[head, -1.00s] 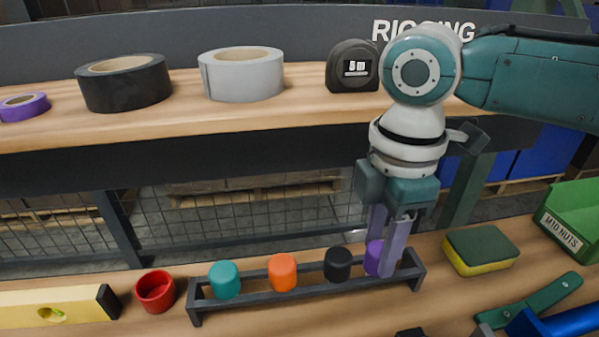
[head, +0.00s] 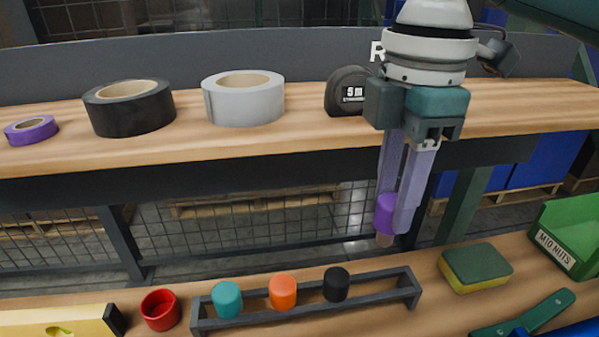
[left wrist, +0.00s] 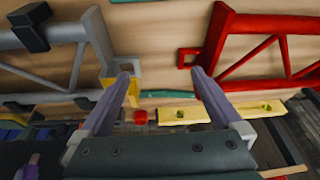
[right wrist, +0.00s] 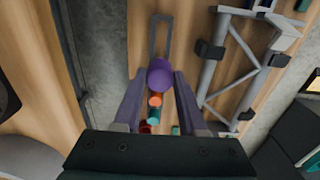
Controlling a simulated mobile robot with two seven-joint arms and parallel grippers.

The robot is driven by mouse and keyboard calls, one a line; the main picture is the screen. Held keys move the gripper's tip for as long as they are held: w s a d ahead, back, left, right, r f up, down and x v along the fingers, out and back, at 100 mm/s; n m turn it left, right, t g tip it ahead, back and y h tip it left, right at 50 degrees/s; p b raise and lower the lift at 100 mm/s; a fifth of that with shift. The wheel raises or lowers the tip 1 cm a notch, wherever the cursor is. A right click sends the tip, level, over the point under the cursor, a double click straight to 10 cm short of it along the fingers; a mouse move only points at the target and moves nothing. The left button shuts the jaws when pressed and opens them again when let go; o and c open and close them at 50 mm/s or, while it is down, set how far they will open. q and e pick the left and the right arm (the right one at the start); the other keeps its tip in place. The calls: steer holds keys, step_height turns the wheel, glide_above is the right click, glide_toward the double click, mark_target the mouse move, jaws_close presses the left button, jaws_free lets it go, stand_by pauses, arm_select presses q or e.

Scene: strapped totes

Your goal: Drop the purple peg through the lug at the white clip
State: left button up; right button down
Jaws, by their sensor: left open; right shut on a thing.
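The purple peg (head: 386,208), with a purple head and a pale lower end, is held between the fingers of my right gripper (head: 396,228). It hangs upright above and behind the right end of the peg rack (head: 408,287). Its head also shows between the fingers in the right wrist view (right wrist: 159,75). My left gripper (left wrist: 165,84) is open and empty, seen only in its own wrist view. I cannot make out a white clip.
Teal (head: 227,299), orange (head: 283,291) and black (head: 336,284) pegs stand in the rack. A red cup (head: 160,310) and a yellow level (head: 55,322) are left of it. A sponge (head: 475,267) and a green bin (head: 570,240) are at right. Tape rolls line the shelf.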

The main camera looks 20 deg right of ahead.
mark_target(394, 201)
step_height(394, 201, up, 9)
steer(key=shift+f+p, duration=0.1)
steer(key=shift+p, duration=0.6)
step_height(394, 201, up, 5)
steer(key=p, duration=0.6)
steer(key=shift+p, duration=0.35)
